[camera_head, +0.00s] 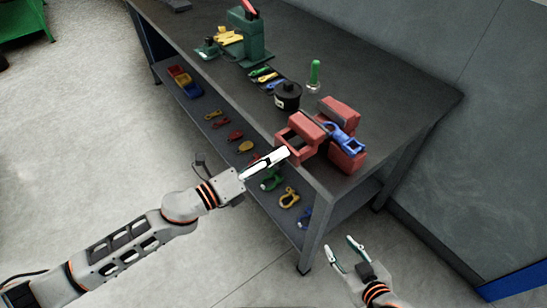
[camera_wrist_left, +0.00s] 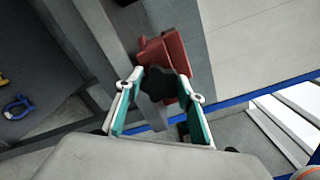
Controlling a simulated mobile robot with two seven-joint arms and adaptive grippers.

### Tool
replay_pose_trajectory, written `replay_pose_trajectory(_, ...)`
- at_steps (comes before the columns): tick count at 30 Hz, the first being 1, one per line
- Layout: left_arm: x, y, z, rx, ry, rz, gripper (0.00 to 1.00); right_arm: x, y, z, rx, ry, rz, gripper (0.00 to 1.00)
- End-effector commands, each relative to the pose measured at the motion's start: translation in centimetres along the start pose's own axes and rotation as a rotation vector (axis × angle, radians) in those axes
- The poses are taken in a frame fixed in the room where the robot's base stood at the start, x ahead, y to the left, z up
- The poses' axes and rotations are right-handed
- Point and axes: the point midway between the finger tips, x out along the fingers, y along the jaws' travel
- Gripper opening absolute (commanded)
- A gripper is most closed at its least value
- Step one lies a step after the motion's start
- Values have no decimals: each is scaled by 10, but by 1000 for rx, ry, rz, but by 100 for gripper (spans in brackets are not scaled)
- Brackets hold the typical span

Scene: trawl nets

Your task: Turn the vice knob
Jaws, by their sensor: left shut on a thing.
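The red vice (camera_head: 339,112) sits at the near corner of the dark workbench, with a blue shackle (camera_head: 345,139) at its jaws. In the left wrist view the vice (camera_wrist_left: 172,50) lies just beyond my fingertips. My left gripper (camera_head: 284,153) reaches the near end of the vice. The black vice knob (camera_wrist_left: 158,85) is between its fingers (camera_wrist_left: 168,86), which are shut on it. In the head view the knob is hidden by the gripper. My right gripper (camera_head: 341,251) is open and empty, beyond the bench's front edge and low in the picture.
A black pot (camera_head: 287,96), a green-topped bottle (camera_head: 314,75) and a green machine (camera_head: 248,37) stand on the workbench (camera_head: 400,95). The lower shelf holds several coloured shackles and bins. A grey wall runs behind the bench.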

Motion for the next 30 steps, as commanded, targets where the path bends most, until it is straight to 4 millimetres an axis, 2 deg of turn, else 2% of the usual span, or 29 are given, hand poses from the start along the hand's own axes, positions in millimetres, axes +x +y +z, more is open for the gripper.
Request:
replay_pose_trajectory(12, -2, 4, -3, 396, 7, 6, 16, 5, 0, 13, -2, -13, 0, 40)
replay_pose_trajectory(30, -2, 3, -3, 967, 8, 5, 16, 7, 0, 12, -2, -5, 2, 40)
